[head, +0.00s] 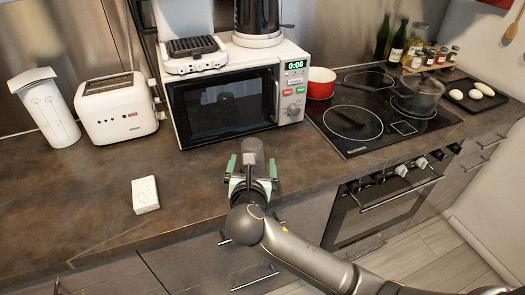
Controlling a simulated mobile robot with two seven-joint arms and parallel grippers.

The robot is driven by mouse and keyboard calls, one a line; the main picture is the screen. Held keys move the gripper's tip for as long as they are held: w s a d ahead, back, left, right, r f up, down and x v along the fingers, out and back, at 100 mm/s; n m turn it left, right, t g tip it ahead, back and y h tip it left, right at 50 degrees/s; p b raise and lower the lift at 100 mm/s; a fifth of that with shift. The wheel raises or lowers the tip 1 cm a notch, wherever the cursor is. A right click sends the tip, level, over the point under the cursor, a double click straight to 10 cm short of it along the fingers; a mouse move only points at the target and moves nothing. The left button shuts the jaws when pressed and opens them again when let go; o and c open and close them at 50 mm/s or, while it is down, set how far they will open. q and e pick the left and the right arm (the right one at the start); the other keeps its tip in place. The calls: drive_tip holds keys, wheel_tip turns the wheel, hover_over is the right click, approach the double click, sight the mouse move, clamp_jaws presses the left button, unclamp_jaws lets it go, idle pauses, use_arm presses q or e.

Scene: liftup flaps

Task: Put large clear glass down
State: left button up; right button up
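The large clear glass (254,147) shows as a grey, see-through cylinder near the front of the dark counter, in front of the microwave. My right gripper (252,165), with green finger pads, is at the glass, its arm coming in from the lower right. Its fingers stand apart on either side of the glass, with what looks like a narrow gap at each side. The glass looks upright. Its lower part is hidden by the gripper, so I cannot see whether its base touches the counter. My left gripper is not in view.
A microwave (222,105) stands behind the glass, with a sandwich press (193,55) on top. A white toaster (117,112) is at the left. A small white block (145,195) lies on the counter (80,205).

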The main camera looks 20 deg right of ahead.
sight(254, 149)
drive_tip(key=shift+n, duration=0.7)
drive_tip(key=x, duration=0.7)
drive_tip(key=shift+w+b, duration=0.1)
drive_tip(key=shift+b, duration=0.25)
drive_tip(key=shift+a+b+x, duration=0.2)
drive_tip(key=shift+b+x, duration=0.15)
drive_tip(key=shift+x, duration=2.3)
drive_tip(key=shift+r, duration=0.15)
clamp_jaws()
drive_tip(key=shift+r, duration=0.15)
